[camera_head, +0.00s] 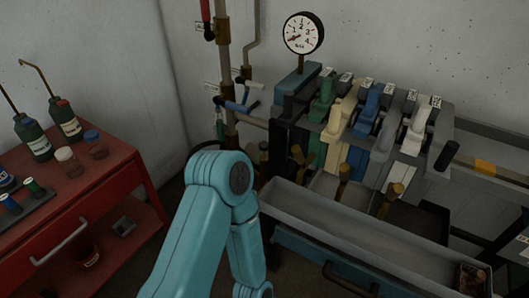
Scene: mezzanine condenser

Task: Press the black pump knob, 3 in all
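A black rounded piece (446,156) sits at the right end of the lever bank, by a grey bar. It may be the black pump knob, but I cannot tell for sure. A teal arm of mine rises from the bottom, left of centre, bends at its elbow and runs down out of the picture. Its gripper is below the frame. My other arm and its gripper are not in view. Nothing of mine shows near the black piece.
A bank of green, cream, blue, grey and white levers (369,113) stands behind a grey trough (350,232). A round pressure gauge (304,33) stands above its left end. A red cart (110,170) with bottles is at left. Pipes (223,60) run up the wall.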

